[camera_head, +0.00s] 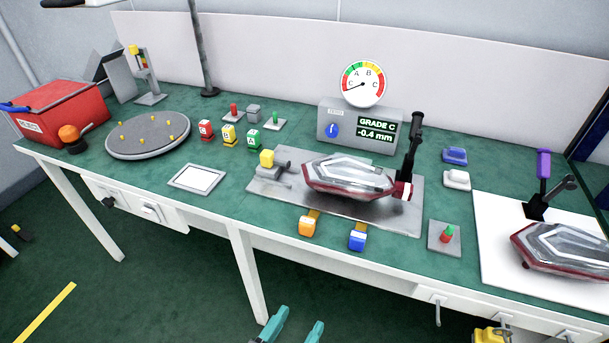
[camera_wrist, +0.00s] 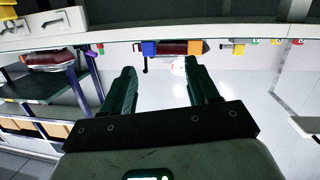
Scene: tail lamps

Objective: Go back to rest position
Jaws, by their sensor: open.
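My gripper (camera_head: 293,328) shows at the bottom edge of the head view as two teal fingers, spread apart, in front of and below the bench's front edge. In the wrist view my gripper (camera_wrist: 160,72) is open with nothing between its fingers. One tail lamp (camera_head: 348,176) with a red rim lies on the grey plate (camera_head: 392,219) at the middle of the bench. A second tail lamp (camera_head: 565,247) lies on a white sheet (camera_head: 500,265) at the right. The gauge display (camera_head: 375,128) reads GRADE C, -0.4 mm.
The green bench (camera_head: 230,187) also carries a grey round turntable (camera_head: 150,145), a red box (camera_head: 62,108), coloured A, B and C blocks, and orange and blue blocks (camera_head: 357,240) at the front edge. Drawer handles stick out at the front. The floor at lower left is mostly clear.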

